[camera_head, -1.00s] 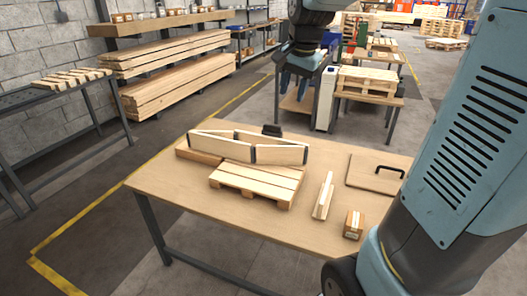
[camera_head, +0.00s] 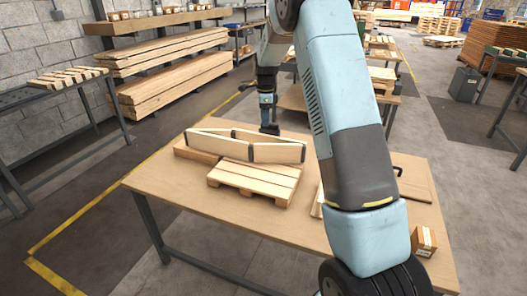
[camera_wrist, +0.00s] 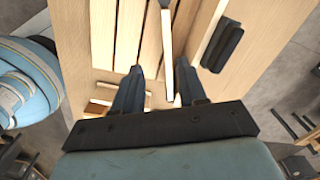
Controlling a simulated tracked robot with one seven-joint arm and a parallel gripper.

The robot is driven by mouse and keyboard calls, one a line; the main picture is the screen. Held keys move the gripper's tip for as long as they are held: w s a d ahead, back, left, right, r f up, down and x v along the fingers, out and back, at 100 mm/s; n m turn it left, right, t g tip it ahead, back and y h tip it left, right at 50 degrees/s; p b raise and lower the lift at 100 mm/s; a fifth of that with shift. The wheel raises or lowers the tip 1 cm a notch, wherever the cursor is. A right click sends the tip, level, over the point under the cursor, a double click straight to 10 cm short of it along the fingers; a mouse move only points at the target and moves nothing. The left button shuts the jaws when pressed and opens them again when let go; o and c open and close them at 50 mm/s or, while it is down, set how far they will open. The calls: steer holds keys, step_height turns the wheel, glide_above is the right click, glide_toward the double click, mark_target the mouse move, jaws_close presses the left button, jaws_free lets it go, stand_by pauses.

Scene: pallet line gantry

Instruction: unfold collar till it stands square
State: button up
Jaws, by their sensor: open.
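The collar (camera_head: 275,152) is a hinged ring of pale boards with dark corner hinges. It stands on edge, partly folded into a narrow, slanted shape, behind and over the back of a small wooden pallet (camera_head: 255,182) on the table. My gripper (camera_head: 267,115) is above the table just behind the collar's back boards, pointing down. In the wrist view my gripper (camera_wrist: 159,64) is open, with a collar board (camera_wrist: 167,42) running edge-on between its fingers. The fingers show no clear contact with it. Pallet slats (camera_wrist: 130,35) lie left of the board.
A black block (camera_wrist: 222,45) lies on the table behind the collar. A small box (camera_head: 425,240) and a handled panel (camera_head: 412,188) are at the table's right (camera_head: 440,265). My arm hides part of the right side. The front left tabletop (camera_head: 160,180) is clear.

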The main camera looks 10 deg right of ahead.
step_height(320, 180, down, 3)
steer(key=w+m, duration=0.1)
steer(key=w, duration=0.1)
glide_above(264, 162)
steer(key=f, duration=1.4)
steer(key=shift+w, duration=0.4)
steer(key=shift+c, duration=0.4)
steer(key=shift+d, duration=0.1)
jaws_close()
